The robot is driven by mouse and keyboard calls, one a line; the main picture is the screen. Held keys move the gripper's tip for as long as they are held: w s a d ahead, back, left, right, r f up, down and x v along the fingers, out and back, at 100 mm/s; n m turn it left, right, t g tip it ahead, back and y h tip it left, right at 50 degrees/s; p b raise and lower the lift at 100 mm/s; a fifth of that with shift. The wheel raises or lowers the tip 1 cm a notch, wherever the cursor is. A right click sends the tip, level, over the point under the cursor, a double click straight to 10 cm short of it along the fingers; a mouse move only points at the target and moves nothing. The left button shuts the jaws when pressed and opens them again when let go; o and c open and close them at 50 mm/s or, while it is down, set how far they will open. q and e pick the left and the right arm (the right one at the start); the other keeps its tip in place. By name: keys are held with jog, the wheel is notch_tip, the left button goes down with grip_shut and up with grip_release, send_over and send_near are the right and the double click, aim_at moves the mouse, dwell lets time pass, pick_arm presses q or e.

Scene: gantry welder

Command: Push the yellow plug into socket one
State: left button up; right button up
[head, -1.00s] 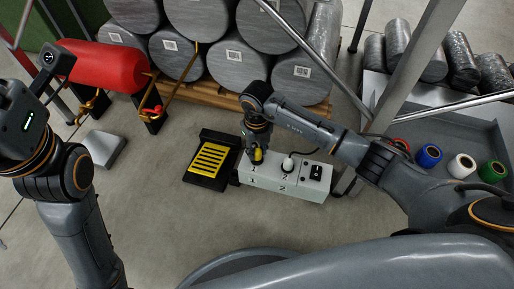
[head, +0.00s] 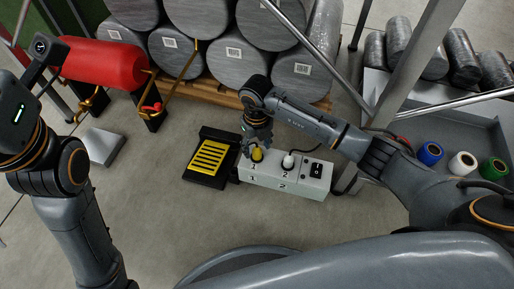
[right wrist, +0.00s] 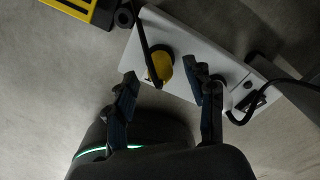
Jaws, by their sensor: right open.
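The yellow plug (head: 257,155) stands upright at socket one, on the left of the white socket box (head: 272,178). I cannot tell how deep it sits. It also shows in the right wrist view (right wrist: 160,68), with a dark cable from it. My right gripper (head: 257,143) is open just above and behind the plug. In the right wrist view its two fingers (right wrist: 160,73) are spread, with the plug showing beyond the gap between their tips. My left arm is at the left edge; its fingers are not in view.
A white plug (head: 288,160) stands at socket two, and a black switch (head: 316,171) is at the box's right end. A black and yellow pad (head: 208,157) lies left of the box. Wrapped rolls (head: 235,55) are stacked behind. Coloured spools (head: 462,163) stand at the right.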

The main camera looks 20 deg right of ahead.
notch_tip(320, 180, up, 10)
jog(key=shift+r, duration=0.15)
